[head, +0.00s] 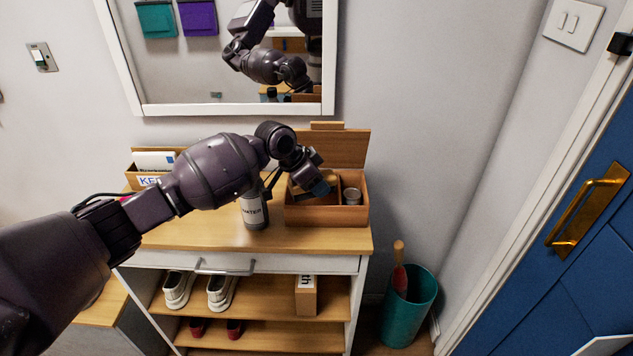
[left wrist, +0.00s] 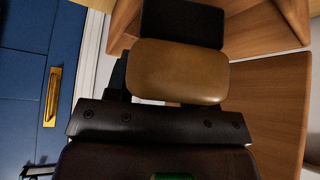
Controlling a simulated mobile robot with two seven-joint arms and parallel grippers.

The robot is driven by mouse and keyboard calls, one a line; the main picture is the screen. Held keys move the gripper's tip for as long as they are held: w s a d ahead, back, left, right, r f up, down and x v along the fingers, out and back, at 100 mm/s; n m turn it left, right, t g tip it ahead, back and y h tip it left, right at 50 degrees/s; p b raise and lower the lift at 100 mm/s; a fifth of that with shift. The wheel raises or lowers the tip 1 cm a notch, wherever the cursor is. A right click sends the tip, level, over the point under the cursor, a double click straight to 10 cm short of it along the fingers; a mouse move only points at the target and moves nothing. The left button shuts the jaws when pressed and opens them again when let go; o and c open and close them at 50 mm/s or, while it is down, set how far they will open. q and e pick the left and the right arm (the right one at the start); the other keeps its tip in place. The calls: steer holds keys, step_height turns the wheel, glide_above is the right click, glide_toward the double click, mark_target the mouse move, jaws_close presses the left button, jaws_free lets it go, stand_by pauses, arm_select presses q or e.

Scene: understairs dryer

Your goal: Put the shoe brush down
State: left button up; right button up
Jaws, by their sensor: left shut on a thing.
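My left gripper (head: 318,186) reaches over the open wooden box (head: 328,216) on top of the cabinet, with its tip at or just inside the box's opening. In the left wrist view it is shut on the shoe brush (left wrist: 178,72), whose smooth, rounded brown back faces the camera. The brush is mostly hidden by the gripper in the head view, and its bristles do not show. I cannot tell whether it touches the box floor. My right gripper is not in view.
A small tin (head: 351,197) sits in the box's right part. A labelled bottle (head: 254,211) stands just left of the box, close to my arm. A letter holder (head: 153,168) is further left. The cabinet top (head: 200,236) is clear in front.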

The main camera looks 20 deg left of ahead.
arm_select(q)
steer(key=shift+r, duration=0.1)
steer(key=shift+f, duration=0.35)
steer(key=shift+f, duration=0.3)
steer(key=o, duration=0.8)
steer(key=shift+o, duration=0.2)
